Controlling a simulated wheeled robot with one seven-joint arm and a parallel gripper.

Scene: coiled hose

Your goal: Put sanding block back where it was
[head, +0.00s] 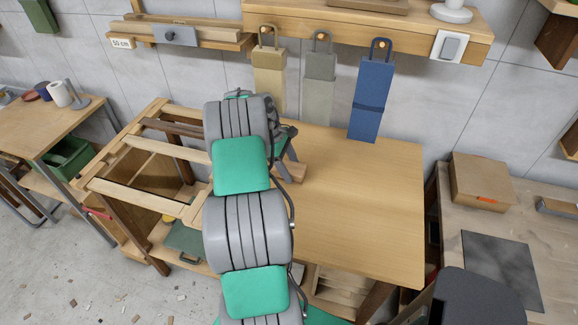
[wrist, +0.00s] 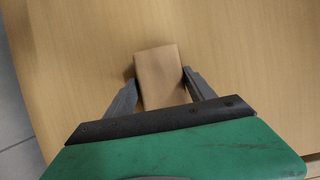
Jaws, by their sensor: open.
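The sanding block, a plain tan-brown block (wrist: 159,76), lies on the light wooden bench top (head: 375,190) in the wrist view. My gripper (wrist: 160,83) is open, with one dark finger on each side of the block's near part. The left finger looks very close to the block; I cannot tell if either finger touches it. The block's near end is hidden behind the gripper's dark edge. In the head view my arm covers much of the bench, and a small part of the block (head: 296,171) shows just right of the arm.
Tan, grey and blue hanging pouches (head: 370,100) hang from a wall shelf (head: 350,22) behind the bench. A slatted wooden frame (head: 140,180) is at the bench's left. A cardboard box (head: 482,182) sits on the right-hand table. The bench's right part is clear.

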